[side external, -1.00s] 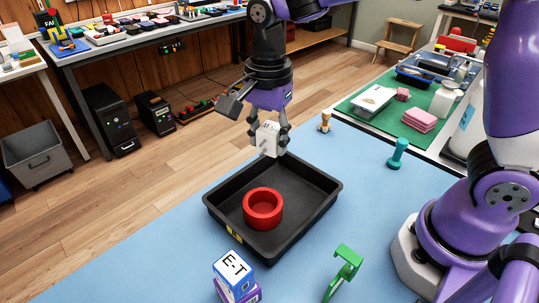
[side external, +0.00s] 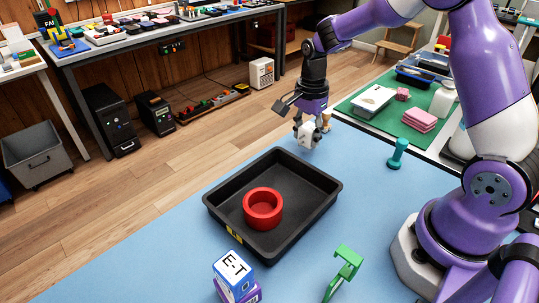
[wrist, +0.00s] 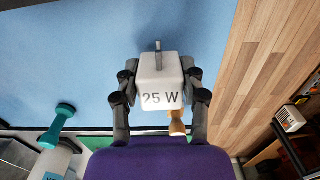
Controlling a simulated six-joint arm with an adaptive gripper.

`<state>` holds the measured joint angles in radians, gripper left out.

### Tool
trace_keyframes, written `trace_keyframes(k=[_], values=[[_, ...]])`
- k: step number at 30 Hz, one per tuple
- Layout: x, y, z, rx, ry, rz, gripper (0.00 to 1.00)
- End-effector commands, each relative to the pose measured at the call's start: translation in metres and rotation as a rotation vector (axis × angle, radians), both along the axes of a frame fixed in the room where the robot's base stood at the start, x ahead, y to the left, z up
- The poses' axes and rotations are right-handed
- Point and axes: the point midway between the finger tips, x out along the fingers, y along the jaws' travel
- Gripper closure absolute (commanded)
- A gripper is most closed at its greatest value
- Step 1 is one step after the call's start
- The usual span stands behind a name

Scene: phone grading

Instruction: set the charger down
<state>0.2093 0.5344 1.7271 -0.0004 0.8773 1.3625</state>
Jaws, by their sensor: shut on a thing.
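The charger (side external: 306,136) is a small white block with a metal prong. In the wrist view the charger (wrist: 160,82) shows "25 W" on its face and its prong points away from me. My gripper (side external: 305,128) is shut on it, with fingers on both sides in the wrist view (wrist: 160,88). It is held over the far edge of the blue table (side external: 370,190), beyond the black tray. I cannot tell how far it is above the surface.
The black tray (side external: 318,205) holds a red ring-shaped cup (side external: 262,222). A tan stamp-like piece (side external: 326,122) stands close beside my gripper. A teal one (side external: 397,153) stands to the right. A lettered block (side external: 233,270) and green stand (side external: 344,268) are at the front.

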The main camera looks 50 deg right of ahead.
Motion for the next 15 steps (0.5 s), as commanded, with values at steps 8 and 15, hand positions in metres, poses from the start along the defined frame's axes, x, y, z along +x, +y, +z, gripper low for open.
trace_keyframes(k=[8,15], values=[[0.0,0.0,-0.02,-0.001,-0.001,0.0,0.95],[0.0,0.0,-0.023,0.0,0.0,0.0,0.95]])
